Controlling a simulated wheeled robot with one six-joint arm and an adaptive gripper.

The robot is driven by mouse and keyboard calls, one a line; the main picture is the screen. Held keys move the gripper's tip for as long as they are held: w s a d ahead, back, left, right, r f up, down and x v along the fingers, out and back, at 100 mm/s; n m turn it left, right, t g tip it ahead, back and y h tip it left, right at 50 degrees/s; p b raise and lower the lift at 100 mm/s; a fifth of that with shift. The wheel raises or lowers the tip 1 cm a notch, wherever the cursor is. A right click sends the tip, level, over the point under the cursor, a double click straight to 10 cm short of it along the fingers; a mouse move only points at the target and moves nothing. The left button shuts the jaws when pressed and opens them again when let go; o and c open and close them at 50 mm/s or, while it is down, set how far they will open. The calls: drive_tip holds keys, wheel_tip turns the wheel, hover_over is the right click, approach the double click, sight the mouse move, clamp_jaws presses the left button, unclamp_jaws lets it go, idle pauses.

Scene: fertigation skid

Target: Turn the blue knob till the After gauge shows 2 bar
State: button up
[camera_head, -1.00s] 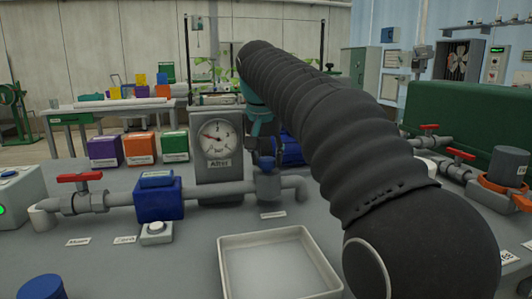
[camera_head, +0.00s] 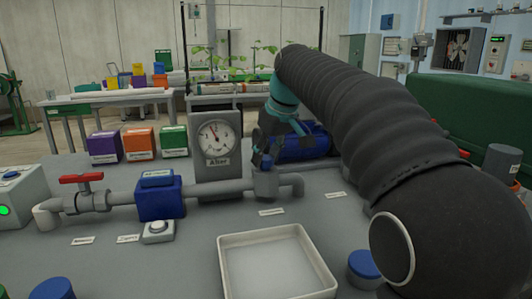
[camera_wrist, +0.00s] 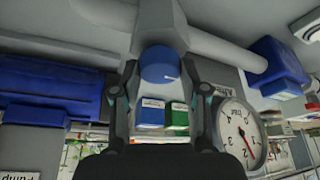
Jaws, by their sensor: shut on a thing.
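The blue knob (camera_wrist: 158,67) sits on a grey valve body (camera_head: 266,186) at the right end of the pipe. It has a short white mark on its face. My gripper (camera_wrist: 160,85) has a finger on either side of the knob and is shut on it; in the head view my gripper (camera_head: 263,160) largely hides the knob. The After gauge (camera_head: 216,138) stands just left of the knob. Its needle points up and slightly left; the exact reading is too small to tell. The gauge also shows rotated in the wrist view (camera_wrist: 242,135).
A blue block (camera_head: 158,199) and a red-handled valve (camera_head: 82,180) are on the pipe to the left. Purple, orange and green boxes (camera_head: 139,144) stand behind. A blue motor (camera_head: 305,144) is behind my gripper.

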drive_tip(key=shift+n, duration=0.6)
drive_tip(key=o, duration=1.1)
drive_tip(key=shift+o, duration=0.2)
drive_tip(key=v, duration=1.2)
drive_tip(key=shift+w+d, duration=0.2)
drive_tip(key=shift+w, duration=0.1)
